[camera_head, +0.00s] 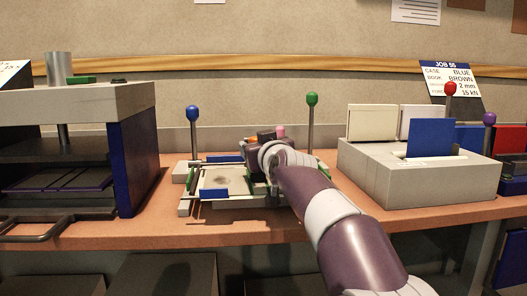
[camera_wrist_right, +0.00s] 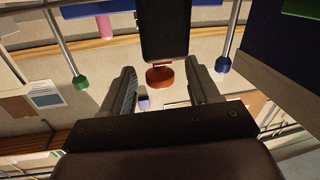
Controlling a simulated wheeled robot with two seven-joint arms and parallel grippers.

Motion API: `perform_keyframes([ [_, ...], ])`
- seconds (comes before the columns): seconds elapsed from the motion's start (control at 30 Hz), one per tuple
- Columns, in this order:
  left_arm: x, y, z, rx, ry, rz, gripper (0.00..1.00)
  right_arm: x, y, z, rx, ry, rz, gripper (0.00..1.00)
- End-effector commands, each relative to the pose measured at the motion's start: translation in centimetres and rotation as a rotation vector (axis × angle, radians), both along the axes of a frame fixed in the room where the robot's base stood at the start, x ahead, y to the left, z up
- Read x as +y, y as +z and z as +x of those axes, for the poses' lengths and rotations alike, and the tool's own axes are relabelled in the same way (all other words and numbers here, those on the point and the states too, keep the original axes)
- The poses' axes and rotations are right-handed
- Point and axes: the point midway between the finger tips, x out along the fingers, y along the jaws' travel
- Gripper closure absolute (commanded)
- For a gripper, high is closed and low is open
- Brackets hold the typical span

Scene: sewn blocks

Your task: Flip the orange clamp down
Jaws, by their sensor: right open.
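The orange clamp (camera_head: 265,135) shows only as a small orange patch behind my right gripper in the head view. In the right wrist view a round orange part (camera_wrist_right: 160,78) sits at the end of a dark bar, which may be part of the clamp or of something else. My right gripper (camera_wrist_right: 163,76) is open, with a finger on either side of the orange part. My left gripper is out of view.
Rods with a blue knob (camera_head: 192,113) and a green knob (camera_head: 312,99) rise beside the fixture. A pink piece (camera_head: 281,130) is close to the gripper. A press (camera_head: 75,105) stands left; a grey card box (camera_head: 420,178) stands right.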

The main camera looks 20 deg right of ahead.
Motion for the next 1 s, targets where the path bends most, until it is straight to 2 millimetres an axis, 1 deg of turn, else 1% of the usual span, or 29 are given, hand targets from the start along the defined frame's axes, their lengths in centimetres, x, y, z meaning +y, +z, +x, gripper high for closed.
perform_keyframes([
  [0.07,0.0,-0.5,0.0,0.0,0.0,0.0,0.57,0.1,0.0,-1.4,-0.004,0.0,0.0,0.39],
  [0.17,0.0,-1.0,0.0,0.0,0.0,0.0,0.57,0.3,0.1,-3.9,-0.005,0.0,0.001,0.39],
  [0.3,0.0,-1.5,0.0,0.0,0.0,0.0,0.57,0.7,0.1,-7.7,-0.002,0.0,0.001,0.39],
  [0.4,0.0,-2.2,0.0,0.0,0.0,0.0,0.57,0.8,0.0,-9.9,0.0,-0.001,0.001,0.39],
  [0.5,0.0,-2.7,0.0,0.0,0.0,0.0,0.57,0.9,0.1,-11.2,0.001,0.0,0.001,0.39],
  [0.67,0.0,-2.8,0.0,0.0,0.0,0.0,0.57,1.0,0.3,-12.0,0.002,0.0,0.001,0.39],
  [1.0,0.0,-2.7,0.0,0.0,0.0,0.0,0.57,1.0,0.4,-12.0,0.002,0.0,0.001,0.39],
])
